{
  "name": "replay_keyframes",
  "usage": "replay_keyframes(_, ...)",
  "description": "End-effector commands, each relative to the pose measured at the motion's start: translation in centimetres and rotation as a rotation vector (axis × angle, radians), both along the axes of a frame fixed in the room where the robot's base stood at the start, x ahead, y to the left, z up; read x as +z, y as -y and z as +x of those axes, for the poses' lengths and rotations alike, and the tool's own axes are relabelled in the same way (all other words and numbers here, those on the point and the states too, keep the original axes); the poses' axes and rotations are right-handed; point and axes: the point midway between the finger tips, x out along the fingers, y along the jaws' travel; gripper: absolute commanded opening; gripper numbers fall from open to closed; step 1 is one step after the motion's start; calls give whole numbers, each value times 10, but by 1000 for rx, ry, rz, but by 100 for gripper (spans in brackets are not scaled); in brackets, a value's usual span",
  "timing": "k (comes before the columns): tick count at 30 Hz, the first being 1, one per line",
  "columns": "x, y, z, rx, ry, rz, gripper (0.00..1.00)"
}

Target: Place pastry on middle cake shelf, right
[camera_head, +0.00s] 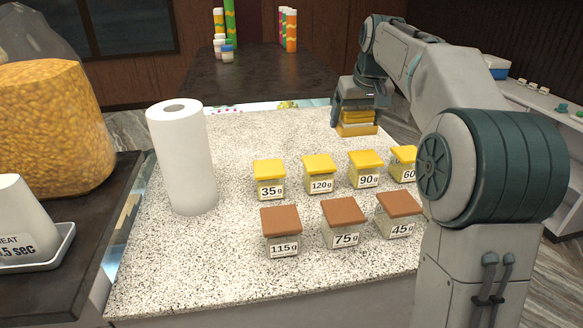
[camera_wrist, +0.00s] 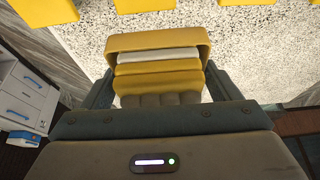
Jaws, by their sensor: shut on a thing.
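My gripper (camera_head: 357,108) is shut on a yellow layered pastry (camera_head: 357,124) near the far right corner of the speckled counter. I cannot tell whether the pastry touches the counter or hangs above it. In the wrist view, the pastry (camera_wrist: 158,62) sits between my two fingers, showing yellow layers and one white layer. Part of it is hidden by my gripper. I cannot make out the middle cake shelf for certain in either view.
Yellow-lidded boxes (camera_head: 318,166) and brown-lidded boxes (camera_head: 342,211) with gram labels stand on the counter (camera_head: 235,235). A paper towel roll (camera_head: 183,155) stands at left. A white shelf (camera_head: 540,100) with small items is at right. A dark table (camera_head: 255,75) lies beyond.

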Motion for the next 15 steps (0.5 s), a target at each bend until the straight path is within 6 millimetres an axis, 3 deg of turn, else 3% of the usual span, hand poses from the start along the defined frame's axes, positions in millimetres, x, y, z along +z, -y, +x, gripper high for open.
replay_keyframes(9, -38, -65, 20, 7, -5, 0, 59)
replay_keyframes(15, -59, -98, 32, 4, -3, 0, 59)
